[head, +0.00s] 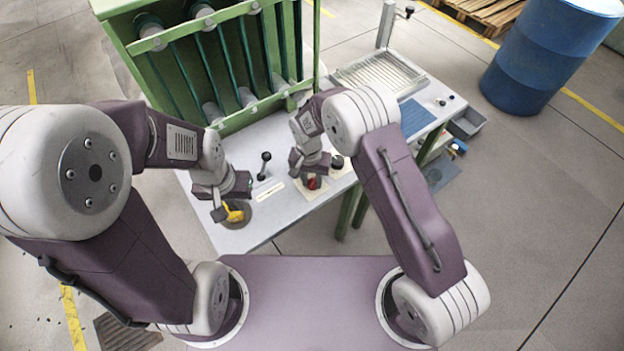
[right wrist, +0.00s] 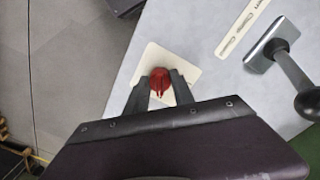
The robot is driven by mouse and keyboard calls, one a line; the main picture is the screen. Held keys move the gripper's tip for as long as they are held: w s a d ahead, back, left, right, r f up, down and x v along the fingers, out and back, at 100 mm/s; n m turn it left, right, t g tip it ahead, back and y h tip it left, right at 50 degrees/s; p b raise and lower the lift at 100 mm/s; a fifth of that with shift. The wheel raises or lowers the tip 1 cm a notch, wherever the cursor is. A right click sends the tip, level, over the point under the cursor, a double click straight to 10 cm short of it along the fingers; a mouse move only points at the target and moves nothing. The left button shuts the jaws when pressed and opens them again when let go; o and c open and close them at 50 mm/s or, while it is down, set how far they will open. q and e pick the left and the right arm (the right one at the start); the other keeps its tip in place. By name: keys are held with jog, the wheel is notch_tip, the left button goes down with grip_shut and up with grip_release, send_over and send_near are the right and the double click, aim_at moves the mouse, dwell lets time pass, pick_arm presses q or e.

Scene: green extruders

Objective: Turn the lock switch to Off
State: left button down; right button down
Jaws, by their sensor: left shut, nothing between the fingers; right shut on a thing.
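The red rotary switch (head: 312,183) sits on a cream square plate on the console top. It also shows in the right wrist view (right wrist: 160,80), where its ridge runs roughly up and down the picture. My right gripper (head: 311,178) is shut on this red switch, with one dark finger on each side of it. Any Off marking on the plate is too small or hidden to read. My left gripper (head: 221,209) is shut and empty beside a yellow handle (head: 236,211) on a dark round base; I cannot tell whether it touches the handle.
A lever with a black ball (head: 265,157) stands between my grippers, close to a label strip (head: 270,191). A black knob (head: 337,161) is just right of the red switch. The green frame (head: 222,64) rises behind. A blue drum (head: 545,60) stands at the far right.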

aim_at(310, 182)
dwell(0.5)
jog(key=c, duration=1.1)
grip_release()
jog(key=shift+r, duration=0.15)
jog(key=r, duration=0.9)
jog(key=shift+a, duration=0.25)
